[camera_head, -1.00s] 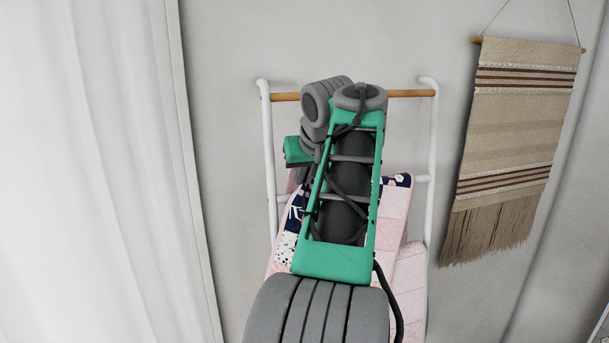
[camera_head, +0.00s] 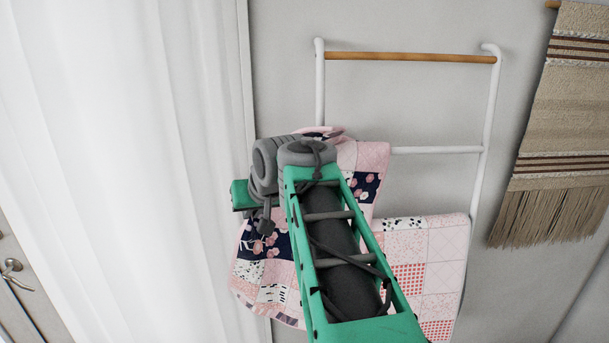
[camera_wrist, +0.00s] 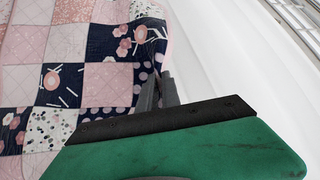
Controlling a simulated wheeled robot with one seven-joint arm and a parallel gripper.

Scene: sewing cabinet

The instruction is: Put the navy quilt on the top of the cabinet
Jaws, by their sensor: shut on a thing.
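The navy quilt, a patchwork of navy, pink and white squares, hangs in folds at the left of the white rack in the head view (camera_head: 272,245). In the wrist view the quilt (camera_wrist: 80,45) fills the upper left. My gripper (camera_wrist: 158,90) is shut on the quilt's edge there; its fingertips are partly covered by cloth. In the head view my arm hides the fingers. The quilt overlaps the rack's left post, and I cannot tell whether it touches the rack. The cabinet is not in view.
A paler pink quilt (camera_head: 432,255) hangs low on the white rack (camera_head: 478,190), whose wooden top bar (camera_head: 410,57) is bare. A white curtain (camera_head: 120,130) is close on the left, and a door handle (camera_head: 13,268) shows at lower left. A woven hanging (camera_head: 560,130) is at right.

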